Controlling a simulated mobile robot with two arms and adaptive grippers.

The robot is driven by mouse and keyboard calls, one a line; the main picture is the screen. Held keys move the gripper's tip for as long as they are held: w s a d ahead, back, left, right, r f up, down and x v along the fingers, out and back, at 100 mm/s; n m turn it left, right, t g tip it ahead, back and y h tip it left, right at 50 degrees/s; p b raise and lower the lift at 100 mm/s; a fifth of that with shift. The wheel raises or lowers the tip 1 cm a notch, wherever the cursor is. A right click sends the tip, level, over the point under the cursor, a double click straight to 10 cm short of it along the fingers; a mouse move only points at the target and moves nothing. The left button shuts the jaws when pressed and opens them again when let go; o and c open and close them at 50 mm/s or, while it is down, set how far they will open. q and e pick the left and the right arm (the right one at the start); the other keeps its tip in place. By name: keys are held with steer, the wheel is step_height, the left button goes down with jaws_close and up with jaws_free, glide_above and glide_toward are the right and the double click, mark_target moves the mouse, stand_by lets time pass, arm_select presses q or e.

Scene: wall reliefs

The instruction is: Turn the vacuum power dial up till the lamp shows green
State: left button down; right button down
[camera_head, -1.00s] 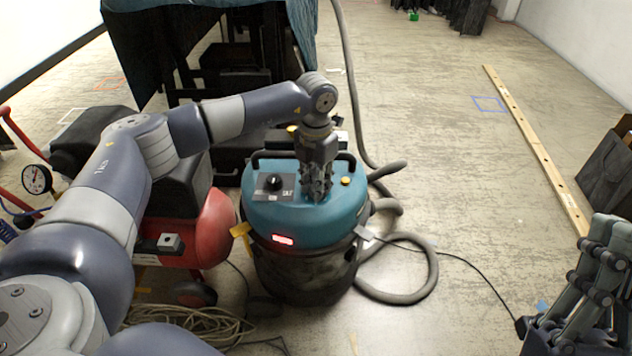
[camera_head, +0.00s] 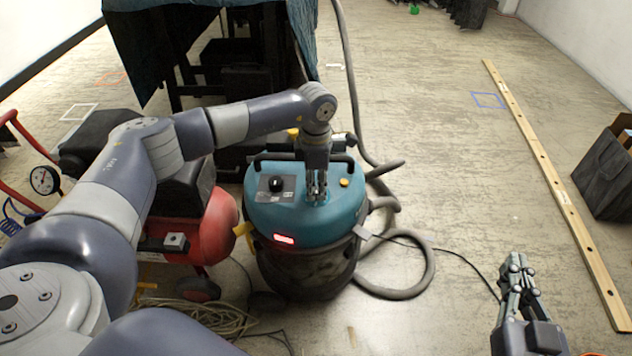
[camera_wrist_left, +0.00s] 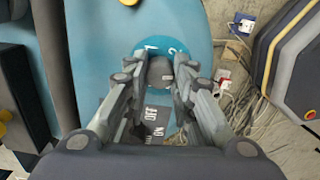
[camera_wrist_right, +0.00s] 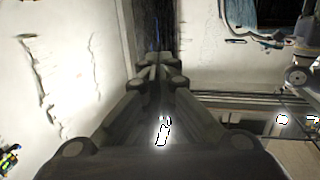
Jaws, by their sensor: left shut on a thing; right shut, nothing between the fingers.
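The vacuum (camera_head: 325,228) has a teal lid on a dark drum and stands upright on the floor. My left gripper (camera_head: 317,197) reaches down onto the lid. In the left wrist view its fingers (camera_wrist_left: 162,76) are shut on a small grey dial (camera_wrist_left: 160,68) set in a blue disc with white numbers. In the head view the fingers hide most of the dial. The lamp (camera_head: 284,239) on the vacuum's front glows red. My right gripper (camera_head: 516,265) is shut and empty at the lower right; its closed fingers (camera_wrist_right: 157,72) show in the right wrist view.
A black knob (camera_head: 276,185) on a dark panel sits left of the dial, and a yellow button (camera_head: 344,183) right of it. A red compressor (camera_head: 212,232) stands close left. A hose (camera_head: 398,294) loops at the right. A plank (camera_head: 555,190) lies further right.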

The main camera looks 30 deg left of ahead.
mark_target(317, 189)
arm_select(q)
steer(key=shift+m, duration=1.2)
arm_select(e)
steer(key=shift+s+d+f+g, duration=0.2)
steer(key=shift+f+g, duration=0.25)
steer(key=shift+f, duration=0.25)
steer(key=shift+s+d+f+g, duration=0.15)
steer(key=shift+f+g, duration=0.3)
steer(key=shift+f, duration=0.25)
arm_select(q)
steer(key=c, duration=1.3)
jaws_free()
steer(key=shift+r, duration=0.1)
arm_select(e)
steer(key=shift+a, duration=0.1)
arm_select(q)
step_height(317, 189, up, 12)
steer(key=shift+f, duration=0.1)
steer(key=shift+d, duration=0.1)
